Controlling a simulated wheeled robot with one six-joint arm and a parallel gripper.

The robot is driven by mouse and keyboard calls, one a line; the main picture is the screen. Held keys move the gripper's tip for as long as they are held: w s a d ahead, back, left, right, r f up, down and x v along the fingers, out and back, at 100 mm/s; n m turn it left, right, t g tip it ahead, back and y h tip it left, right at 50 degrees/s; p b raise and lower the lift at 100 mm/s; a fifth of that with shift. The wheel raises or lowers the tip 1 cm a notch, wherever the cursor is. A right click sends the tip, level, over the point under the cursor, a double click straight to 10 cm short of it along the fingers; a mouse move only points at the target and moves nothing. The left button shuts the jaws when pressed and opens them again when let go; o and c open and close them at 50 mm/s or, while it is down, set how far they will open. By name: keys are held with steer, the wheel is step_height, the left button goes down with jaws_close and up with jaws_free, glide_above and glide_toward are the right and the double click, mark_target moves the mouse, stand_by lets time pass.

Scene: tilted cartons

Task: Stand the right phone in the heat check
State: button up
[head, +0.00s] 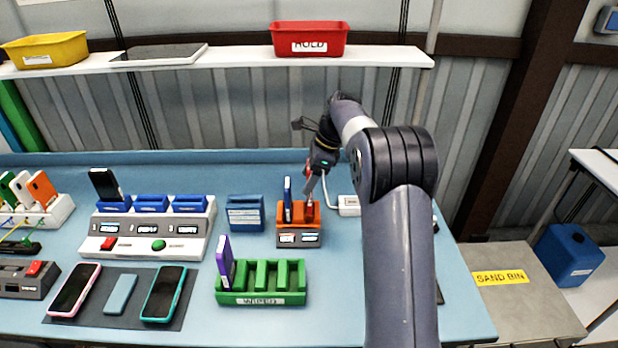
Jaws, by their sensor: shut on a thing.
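My gripper (313,184) is over the right part of the orange rack (284,226) at the back middle of the table. It is shut on a thin red thing (310,211), seen nearly edge-on and partly hidden by a finger. It looks like a phone. Its lower end is at or in the rack's right slot; I cannot tell whether it is seated. A blue phone (287,197) stands upright in the rack's left slot. The two labels on the rack's front are too small to read surely.
A green rack (262,299) in front holds a purple phone (224,261). A white tester (147,225) holds a black phone (105,184). A dark mat (99,310) bears pink (75,290) and teal (164,294) phones. A blue box (244,212) stands left of the orange rack.

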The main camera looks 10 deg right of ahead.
steer(key=shift+f+b, duration=0.85)
steer(key=shift+f, duration=1.85)
steer(key=shift+f, duration=0.25)
steer(key=o, duration=1)
steer(key=w+v, duration=0.1)
steer(key=v, duration=0.9)
steer(key=shift+s+r, duration=0.4)
steer(key=shift+s, duration=0.05)
steer(key=shift+d+r, duration=0.1)
steer(key=shift+d, duration=0.05)
step_height(320, 180, up, 7)
steer(key=p, duration=0.8)
steer(key=shift+p, duration=0.3)
